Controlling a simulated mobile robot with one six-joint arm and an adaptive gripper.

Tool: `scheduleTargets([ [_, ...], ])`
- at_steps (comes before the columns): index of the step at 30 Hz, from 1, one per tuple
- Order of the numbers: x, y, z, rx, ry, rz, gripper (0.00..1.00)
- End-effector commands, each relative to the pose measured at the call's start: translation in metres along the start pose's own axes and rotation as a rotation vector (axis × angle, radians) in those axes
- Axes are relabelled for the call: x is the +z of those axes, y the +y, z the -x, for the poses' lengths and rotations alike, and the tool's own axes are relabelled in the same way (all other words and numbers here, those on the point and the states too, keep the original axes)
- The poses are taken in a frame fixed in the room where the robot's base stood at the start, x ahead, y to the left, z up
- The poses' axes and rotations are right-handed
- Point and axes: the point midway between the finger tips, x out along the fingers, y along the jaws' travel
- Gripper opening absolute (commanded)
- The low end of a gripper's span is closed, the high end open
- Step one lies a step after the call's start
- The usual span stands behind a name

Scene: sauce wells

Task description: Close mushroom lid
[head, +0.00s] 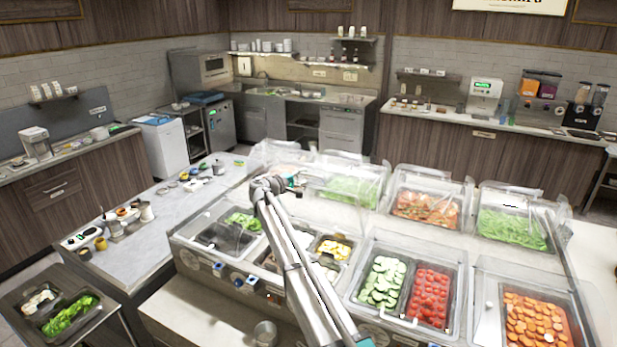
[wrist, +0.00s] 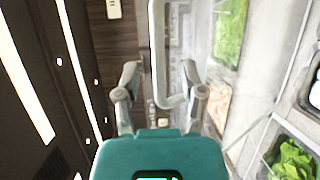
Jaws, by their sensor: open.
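My gripper (head: 292,183) is over the back left of the food counter in the head view, beside a raised clear lid (head: 350,163). In the wrist view my gripper (wrist: 161,72) is open, its two fingers apart. A pale rounded handle-like bar (wrist: 157,45) lies between or just beyond the fingers; I cannot tell if they touch it. Pale pinkish food (wrist: 217,105) shows in a well right of the fingers. I cannot tell for certain which well holds mushrooms; my arm hides part of the middle front wells.
Shredded lettuce (head: 350,190), sliced tomatoes (head: 428,208) and green beans (head: 513,228) fill the back wells under clear lids. Cucumber (head: 382,283), cherry tomatoes (head: 430,296) and carrots (head: 538,318) are in front. A grey side counter (head: 160,238) holds small items at left.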

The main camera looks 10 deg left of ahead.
Motion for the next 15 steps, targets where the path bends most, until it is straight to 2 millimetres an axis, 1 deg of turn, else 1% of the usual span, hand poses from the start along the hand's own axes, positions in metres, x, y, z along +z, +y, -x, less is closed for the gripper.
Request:
scheduleTargets([
  [1, -0.001, 0.0, -0.008, 0.0, -0.001, 0.0, 0.52],
  [6, 0.0, 0.0, -0.024, 0.0, -0.001, 0.0, 0.52],
  [10, 0.0, 0.0, -0.029, 0.0, 0.0, 0.0, 0.52],
  [15, 0.0, 0.0, -0.031, 0.0, 0.0, 0.0, 0.52],
])
